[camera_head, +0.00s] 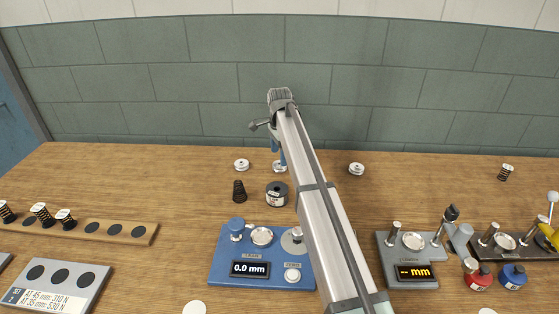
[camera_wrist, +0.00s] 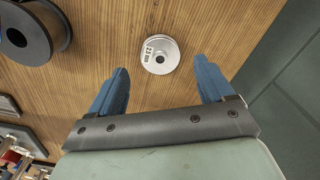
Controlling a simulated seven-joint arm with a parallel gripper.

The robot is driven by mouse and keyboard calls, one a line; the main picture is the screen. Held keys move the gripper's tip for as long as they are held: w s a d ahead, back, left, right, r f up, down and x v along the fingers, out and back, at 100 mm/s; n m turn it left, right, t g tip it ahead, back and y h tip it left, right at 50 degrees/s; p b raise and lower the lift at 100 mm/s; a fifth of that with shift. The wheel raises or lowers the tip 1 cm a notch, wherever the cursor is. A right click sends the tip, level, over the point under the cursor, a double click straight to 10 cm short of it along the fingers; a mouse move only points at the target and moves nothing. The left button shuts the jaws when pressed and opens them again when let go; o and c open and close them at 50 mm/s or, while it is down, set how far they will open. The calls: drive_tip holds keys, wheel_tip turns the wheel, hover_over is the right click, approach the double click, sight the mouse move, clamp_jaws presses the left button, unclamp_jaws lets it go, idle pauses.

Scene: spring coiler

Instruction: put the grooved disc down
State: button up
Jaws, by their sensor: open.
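A small silver grooved disc (camera_wrist: 160,55) with a white label lies flat on the wooden table in the wrist view. It also shows in the head view (camera_head: 278,167), just below my fingertips. My gripper (camera_wrist: 161,70) has its blue fingers spread apart, one on each side of the disc, with a clear gap to both. In the head view my gripper (camera_head: 279,153) points down over the disc behind the black spool. Two similar discs lie on the table, one to the left (camera_head: 241,165) and one to the right (camera_head: 357,169).
A black wire spool (camera_head: 277,198) stands just in front, with a dark spring (camera_head: 239,191) to its left. A blue gauge (camera_head: 220,262) reading 0.0 mm and a grey gauge (camera_head: 385,262) stand nearer. A wooden spring rack (camera_head: 140,233) lies left. The table's back strip is mostly clear.

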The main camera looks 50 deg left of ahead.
sight(279, 164)
wheel_tip(279, 164, up, 8)
idle(0.4)
idle(0.3)
